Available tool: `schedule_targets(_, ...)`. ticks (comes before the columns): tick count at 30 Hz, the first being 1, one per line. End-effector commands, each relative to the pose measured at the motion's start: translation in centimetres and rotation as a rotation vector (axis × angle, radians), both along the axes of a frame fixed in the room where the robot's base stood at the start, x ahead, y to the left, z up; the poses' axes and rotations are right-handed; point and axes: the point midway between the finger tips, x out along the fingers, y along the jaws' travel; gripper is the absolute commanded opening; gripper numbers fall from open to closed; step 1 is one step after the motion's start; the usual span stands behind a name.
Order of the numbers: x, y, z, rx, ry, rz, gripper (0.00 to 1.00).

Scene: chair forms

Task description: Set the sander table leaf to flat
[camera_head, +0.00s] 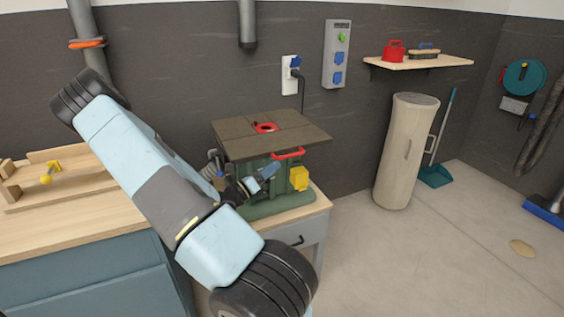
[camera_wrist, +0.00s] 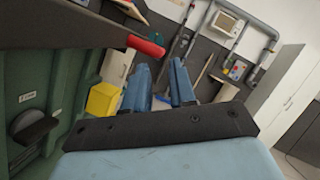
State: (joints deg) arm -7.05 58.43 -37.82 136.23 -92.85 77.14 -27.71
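The sander (camera_head: 285,200) is a green machine with a dark flat top (camera_head: 240,143) and a red ring (camera_head: 266,128) on it. Seam lines divide the top, and I cannot tell which section is the leaf. A red handle (camera_head: 288,153) sits at the top's front edge; in the wrist view the red handle (camera_wrist: 147,45) is above and left of my fingers, sticking out from the dark top. My gripper (camera_wrist: 160,82) has two blue fingers apart with nothing between them. In the head view my gripper (camera_head: 262,175) is in front of the green body, below the handle and apart from it.
A yellow box (camera_head: 299,178) is on the sander's side, close right of my gripper. A wooden bench (camera_head: 60,225) with a wooden jig is at left. A beige cylinder (camera_head: 405,150) stands on the floor at right, by a teal dustpan (camera_head: 435,176). The right-hand floor is mostly clear.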

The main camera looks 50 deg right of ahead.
Motion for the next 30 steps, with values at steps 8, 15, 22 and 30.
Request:
schedule_targets(8, 1.0, 4.3, -1.5, -0.001, 0.0, 0.001, 0.25)
schedule_targets(15, 1.3, 5.7, -2.0, -0.002, 0.001, -0.001, 0.25)
schedule_targets(22, 1.3, 5.9, -2.0, -0.002, 0.0, -0.001, 0.25)
schedule_targets(30, 1.4, 5.9, -2.0, -0.001, 0.0, 0.0, 0.25)
